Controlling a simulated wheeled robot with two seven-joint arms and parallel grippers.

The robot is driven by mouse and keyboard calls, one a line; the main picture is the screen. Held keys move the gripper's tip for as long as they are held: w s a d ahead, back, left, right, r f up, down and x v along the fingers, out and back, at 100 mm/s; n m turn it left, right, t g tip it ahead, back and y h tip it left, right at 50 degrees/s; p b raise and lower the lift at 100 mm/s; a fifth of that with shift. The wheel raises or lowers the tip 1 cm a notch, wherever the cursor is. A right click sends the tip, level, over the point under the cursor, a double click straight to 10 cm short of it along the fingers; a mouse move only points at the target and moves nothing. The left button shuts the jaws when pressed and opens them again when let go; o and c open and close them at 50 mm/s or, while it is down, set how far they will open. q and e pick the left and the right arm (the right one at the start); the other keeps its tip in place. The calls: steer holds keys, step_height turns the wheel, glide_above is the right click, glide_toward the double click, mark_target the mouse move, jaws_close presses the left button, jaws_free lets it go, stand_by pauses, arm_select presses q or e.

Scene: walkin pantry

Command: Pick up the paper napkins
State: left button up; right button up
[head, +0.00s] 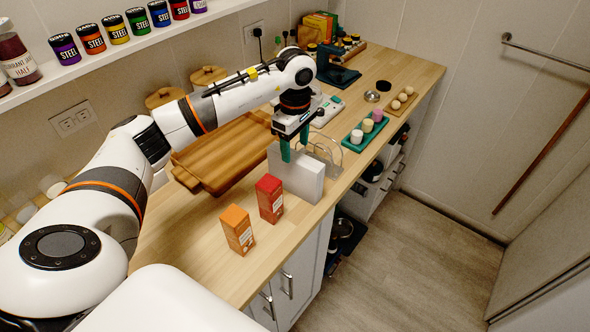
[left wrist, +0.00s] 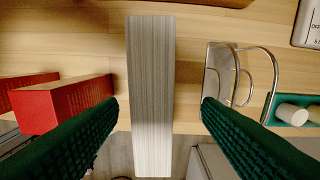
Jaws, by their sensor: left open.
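The paper napkins (head: 308,181) are a white upright stack on the wooden counter, near its front edge. In the left wrist view the napkins (left wrist: 150,85) show from above as a long pale striped block. My left gripper (head: 294,146) is open and points down over the stack. In the left wrist view its green fingers (left wrist: 160,106) lie on either side of the napkins, with gaps on both sides and nothing held. In the head view the gripper partly hides what is behind it. My right gripper is not in view.
A red box (head: 269,198) and an orange box (head: 238,229) stand left of the napkins. A metal wire holder (left wrist: 226,75) is close on the right. A wooden tray (head: 222,153) lies behind, and a green tray with cups (head: 367,130) stands further right.

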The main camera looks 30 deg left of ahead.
mark_target(295, 156)
arm_select(q)
steer(key=shift+s+d+f+p, duration=0.15)
steer(key=shift+s+f+p, duration=0.05)
steer(key=shift+f+p, duration=0.25)
steer(key=shift+s+d+f+p, duration=0.15)
steer(key=shift+f+p, duration=0.2)
steer(key=shift+f, duration=0.05)
step_height(295, 156, down, 2)
steer(key=shift+f+p, duration=0.15)
steer(key=shift+p, duration=0.2)
steer(key=shift+f, duration=0.4)
steer(key=c, duration=1)
steer(key=shift+c, duration=0.5)
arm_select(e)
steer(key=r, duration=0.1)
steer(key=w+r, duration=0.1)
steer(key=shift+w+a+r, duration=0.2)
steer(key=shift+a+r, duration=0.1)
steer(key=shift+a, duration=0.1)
